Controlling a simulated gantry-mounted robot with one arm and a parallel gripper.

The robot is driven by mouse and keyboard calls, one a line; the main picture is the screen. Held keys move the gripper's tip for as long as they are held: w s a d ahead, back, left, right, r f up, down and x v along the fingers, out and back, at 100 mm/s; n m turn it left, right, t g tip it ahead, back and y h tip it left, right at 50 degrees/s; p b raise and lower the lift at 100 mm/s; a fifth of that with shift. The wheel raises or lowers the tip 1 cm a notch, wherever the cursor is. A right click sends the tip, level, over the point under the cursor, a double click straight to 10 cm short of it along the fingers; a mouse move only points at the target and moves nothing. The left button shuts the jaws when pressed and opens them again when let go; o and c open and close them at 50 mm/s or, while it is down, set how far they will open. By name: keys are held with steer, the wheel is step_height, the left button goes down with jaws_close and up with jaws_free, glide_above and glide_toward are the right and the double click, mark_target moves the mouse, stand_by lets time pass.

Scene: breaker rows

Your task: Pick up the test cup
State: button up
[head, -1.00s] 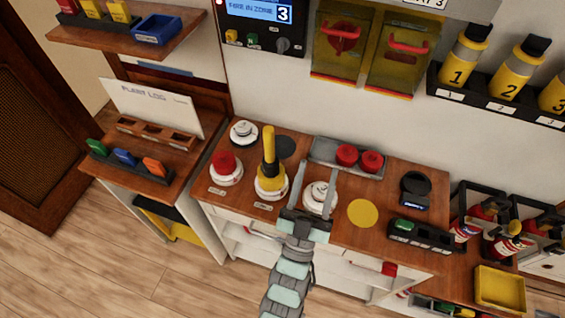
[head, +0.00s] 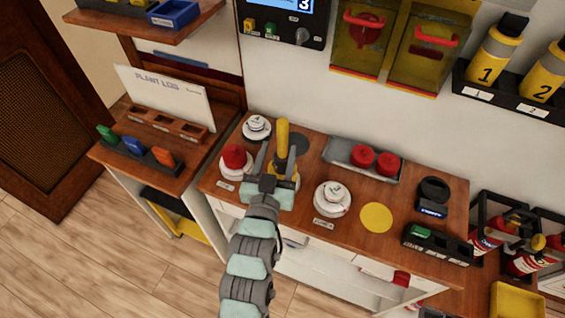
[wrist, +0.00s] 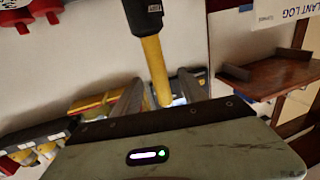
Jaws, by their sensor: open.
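The tall yellow piece with an upright handle (head: 282,137) seems to be the test cup; it stands on a round white base at the front of the wooden counter. In the wrist view its yellow shaft (wrist: 155,62) and a black part marked TEST (wrist: 143,14) show. My gripper (head: 278,152) is open in front of it, one finger to each side of the shaft as pictured. I cannot tell how deep the shaft lies between the fingers, and no contact shows. My gripper hides much of the cup's lower part in the head view.
A red-topped white unit (head: 236,162) stands close on the left, and a white detector (head: 332,198) on the right. Behind are another white detector (head: 256,127) and a grey tray (head: 345,152) with two red pieces. A yellow disc (head: 376,217) lies flat further right.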

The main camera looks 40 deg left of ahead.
steer(key=x, duration=0.2)
steer(key=shift+w+a, duration=0.2)
steer(key=shift+w, duration=0.1)
steer(key=p+x, duration=0.1)
steer(key=x, duration=0.1)
steer(key=p+x, duration=0.2)
steer(key=x, duration=0.1)
steer(key=shift+w+d+f, duration=0.1)
steer(key=shift+f, duration=0.1)
steer(key=shift+c, duration=0.2)
jaws_close()
stand_by(0.9)
